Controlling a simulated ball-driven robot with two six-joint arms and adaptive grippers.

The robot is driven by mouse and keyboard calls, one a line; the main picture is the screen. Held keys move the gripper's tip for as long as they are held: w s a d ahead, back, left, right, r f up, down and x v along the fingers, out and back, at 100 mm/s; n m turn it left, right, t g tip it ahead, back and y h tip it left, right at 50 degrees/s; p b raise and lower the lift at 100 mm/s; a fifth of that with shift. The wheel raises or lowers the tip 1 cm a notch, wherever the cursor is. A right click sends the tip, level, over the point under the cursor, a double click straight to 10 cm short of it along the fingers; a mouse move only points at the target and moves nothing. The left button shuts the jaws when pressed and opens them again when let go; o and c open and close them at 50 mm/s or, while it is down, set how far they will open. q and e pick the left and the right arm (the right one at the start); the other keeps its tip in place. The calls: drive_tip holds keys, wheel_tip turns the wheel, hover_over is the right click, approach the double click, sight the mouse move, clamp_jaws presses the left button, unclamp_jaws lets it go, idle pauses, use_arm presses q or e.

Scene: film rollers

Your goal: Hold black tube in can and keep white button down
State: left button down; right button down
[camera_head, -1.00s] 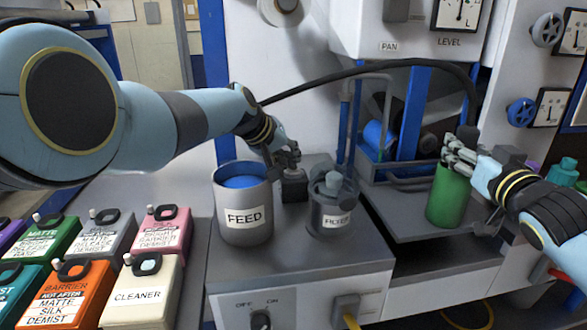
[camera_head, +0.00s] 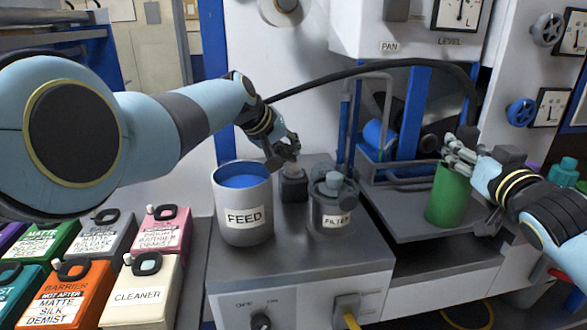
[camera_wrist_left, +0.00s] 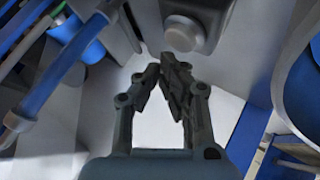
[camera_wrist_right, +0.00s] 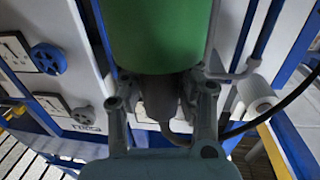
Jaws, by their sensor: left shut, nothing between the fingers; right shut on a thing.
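The white button (camera_wrist_left: 184,34) sits on top of a dark grey block; in the head view the button (camera_head: 292,171) shows just below my left gripper (camera_head: 284,156). My left gripper (camera_wrist_left: 168,62) is shut and empty, its fingertips beside the button and seemingly just clear of it. The green can (camera_head: 449,194) stands on the shelf at the right. My right gripper (camera_head: 456,152) is shut on the black tube (camera_wrist_right: 160,98) at the can's mouth. The tube's end inside the green can (camera_wrist_right: 160,35) is hidden.
The FEED can (camera_head: 243,216), holding blue material (camera_head: 243,176), stands left of the button block (camera_head: 293,188). The FILTER canister (camera_head: 334,208) stands right of it. A black hose (camera_head: 350,70) arches overhead. Several labelled containers crowd the lower left.

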sight(290, 167)
use_arm(q)
drive_tip(key=shift+r, duration=2.5)
use_arm(e)
drive_tip(key=c, duration=0.9)
unclamp_jaws()
use_arm(q)
drive_tip(key=v, duration=1.2)
use_arm(e)
drive_tip(key=shift+s, duration=0.15)
